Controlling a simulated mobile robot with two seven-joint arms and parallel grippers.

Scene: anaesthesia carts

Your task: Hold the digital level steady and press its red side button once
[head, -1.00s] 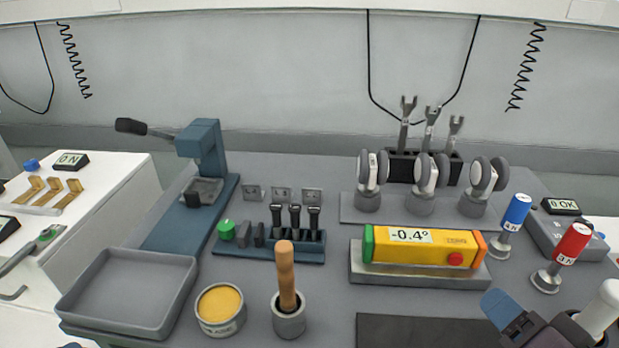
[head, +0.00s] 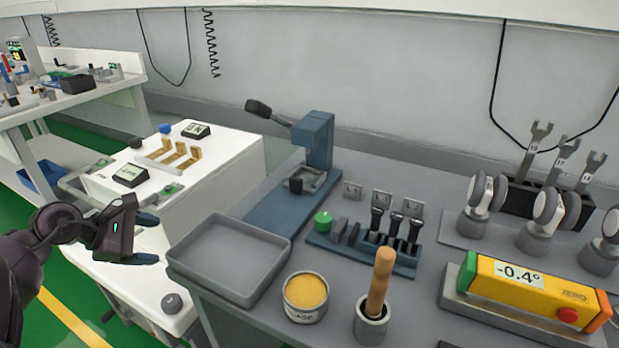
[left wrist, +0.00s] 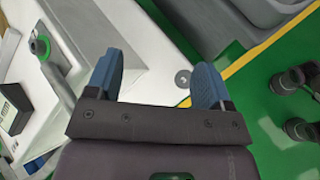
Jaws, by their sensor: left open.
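The digital level (head: 530,282) is a yellow bar with a green left end and an orange right end. It rests on a grey block at the lower right of the head view. Its display reads -0.4°. The red button (head: 568,315) is on its front face near the right end. My left gripper (head: 150,240) is open and empty beside the white cart, far to the left of the level. In the left wrist view its two blue fingertips (left wrist: 160,82) are apart with nothing between them. My right gripper is not in view.
A grey tray (head: 228,262), a yellow-filled tin (head: 305,298) and a wooden-handled tool in a cup (head: 375,305) stand along the bench front. A blue press (head: 318,150) is behind. The white cart (head: 225,170) with brass levers is left. Green floor is open at lower left.

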